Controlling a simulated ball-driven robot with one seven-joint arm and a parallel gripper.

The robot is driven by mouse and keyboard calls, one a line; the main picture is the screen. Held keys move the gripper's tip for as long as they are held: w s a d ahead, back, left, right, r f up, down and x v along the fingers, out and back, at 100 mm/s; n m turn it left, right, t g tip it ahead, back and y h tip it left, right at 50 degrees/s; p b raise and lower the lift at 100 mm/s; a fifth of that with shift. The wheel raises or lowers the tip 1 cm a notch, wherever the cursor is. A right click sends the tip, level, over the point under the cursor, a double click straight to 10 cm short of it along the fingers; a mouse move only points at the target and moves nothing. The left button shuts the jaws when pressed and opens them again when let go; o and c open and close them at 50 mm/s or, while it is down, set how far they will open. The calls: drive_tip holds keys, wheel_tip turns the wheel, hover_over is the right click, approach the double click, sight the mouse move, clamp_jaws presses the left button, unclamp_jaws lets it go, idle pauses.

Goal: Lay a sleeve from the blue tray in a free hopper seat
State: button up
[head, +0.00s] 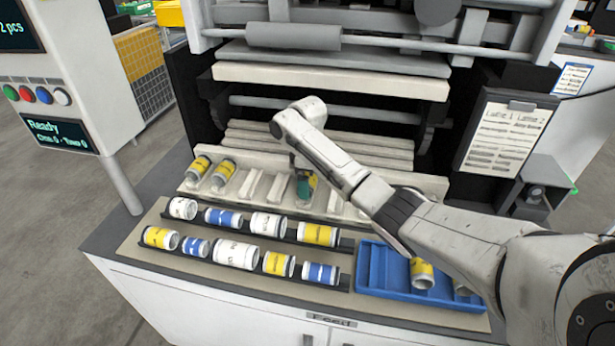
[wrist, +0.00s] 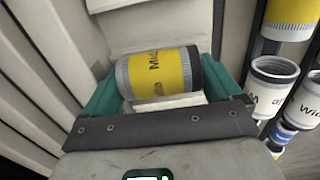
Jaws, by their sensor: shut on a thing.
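My gripper (head: 305,187) is at the hopper row below the machine's slats, mostly hidden by my arm in the head view. Seats right of these look empty. The blue tray (head: 375,275) at the right holds a yellow sleeve (head: 422,272) and another partly hidden by my arm.
Two dark racks of white, blue and yellow sleeves (head: 235,252) stand in front of the hopper at left. A clipboard (head: 507,137) hangs at the right. A post with a panel (head: 62,133) reading "Ready" stands at left.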

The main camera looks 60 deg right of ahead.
drive_tip(key=o, duration=1)
wheel_tip(320, 180, up, 10)
drive_tip(key=shift+f+p, duration=0.1)
drive_tip(key=shift+p, duration=0.25)
wheel_tip(320, 180, up, 7)
drive_tip(key=p, duration=0.7)
idle(0.4)
